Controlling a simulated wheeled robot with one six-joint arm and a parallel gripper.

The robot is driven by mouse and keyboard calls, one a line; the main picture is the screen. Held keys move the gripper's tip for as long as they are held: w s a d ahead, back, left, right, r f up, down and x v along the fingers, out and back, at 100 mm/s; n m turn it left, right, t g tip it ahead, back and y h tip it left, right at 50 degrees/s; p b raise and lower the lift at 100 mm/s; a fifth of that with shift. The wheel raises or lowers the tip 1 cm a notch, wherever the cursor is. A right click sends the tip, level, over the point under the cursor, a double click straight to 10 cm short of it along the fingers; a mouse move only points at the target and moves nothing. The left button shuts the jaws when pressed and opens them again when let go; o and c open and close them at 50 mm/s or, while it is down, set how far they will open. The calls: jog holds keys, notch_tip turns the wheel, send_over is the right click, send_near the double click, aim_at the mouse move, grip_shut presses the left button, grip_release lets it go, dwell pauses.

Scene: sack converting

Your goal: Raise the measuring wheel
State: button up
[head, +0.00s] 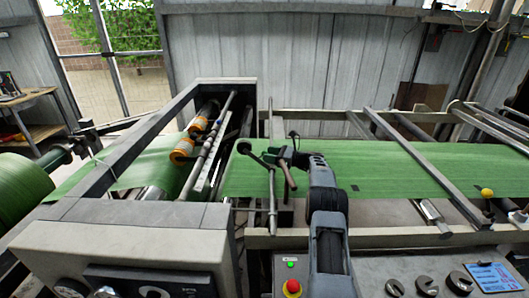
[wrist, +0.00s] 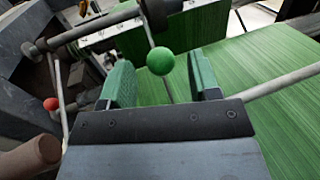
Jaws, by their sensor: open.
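In the head view a small dark wheel (head: 243,147), which looks like the measuring wheel, is at the left edge of the green woven web (head: 370,168), on a dark cross shaft. Whether it touches the web is not clear. My gripper (head: 284,155) is just right of it, above the web. In the wrist view my gripper (wrist: 160,85) is open, its green-padded fingers on either side of a green ball knob (wrist: 160,61) on a thin rod. I cannot tell whether either pad touches the knob.
A red ball knob (wrist: 51,104) on another rod and a brown cylindrical handle (wrist: 30,158) are left of my gripper. An upright metal post (head: 272,205) stands close by. Orange-ended rollers (head: 183,150) lie left, and a metal bar (head: 425,170) crosses the web at right.

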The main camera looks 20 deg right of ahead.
jog(key=shift+x, duration=1.4)
grip_shut()
